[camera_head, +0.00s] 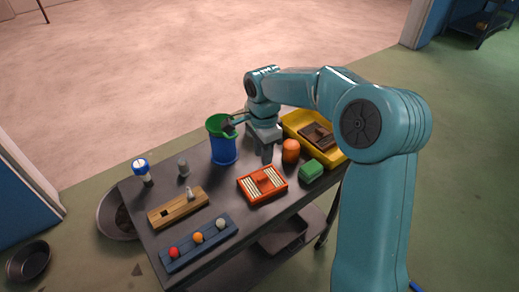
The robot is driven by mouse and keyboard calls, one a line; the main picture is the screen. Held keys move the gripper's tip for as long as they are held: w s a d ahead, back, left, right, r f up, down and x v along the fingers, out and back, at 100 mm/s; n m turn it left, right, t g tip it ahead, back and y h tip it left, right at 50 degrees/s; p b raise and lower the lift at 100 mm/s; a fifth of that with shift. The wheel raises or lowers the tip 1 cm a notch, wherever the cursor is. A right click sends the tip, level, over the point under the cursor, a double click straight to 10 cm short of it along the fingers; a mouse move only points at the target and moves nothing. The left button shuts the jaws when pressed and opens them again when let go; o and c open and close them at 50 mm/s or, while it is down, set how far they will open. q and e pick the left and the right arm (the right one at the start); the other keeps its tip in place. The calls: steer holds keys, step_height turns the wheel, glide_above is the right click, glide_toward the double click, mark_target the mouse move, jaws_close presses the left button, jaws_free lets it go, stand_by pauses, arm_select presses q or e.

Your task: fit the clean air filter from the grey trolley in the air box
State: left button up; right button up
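A filter with an orange-red frame, pale pleats and a raised grip (262,184) lies flat on the dark grey trolley (213,201). A brown, dirty-looking filter (318,137) lies in a yellow tray (337,156) at the trolley's right end. My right gripper (262,150) is over the trolley, behind the pleated filter and apart from it, between the blue bin and the yellow tray. Its fingers are small and partly hidden, so I cannot tell how far they are apart. I see no air box in this view. My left gripper is out of view.
A blue bin with a green rim (223,147), an orange jar (291,151) and a green block (312,170) stand close around the filter. A wooden block (178,207) and a blue rack with coloured balls (199,244) lie in front left. Pans sit on the floor left.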

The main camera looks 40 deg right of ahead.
mark_target(262, 177)
step_height(262, 177, down, 10)
steer(key=b, duration=0.7)
steer(key=shift+w+r, duration=0.1)
steer(key=shift+r, duration=0.05)
jaws_close()
steer(key=shift+r+p, duration=2.9)
steer(key=shift+r, duration=0.65)
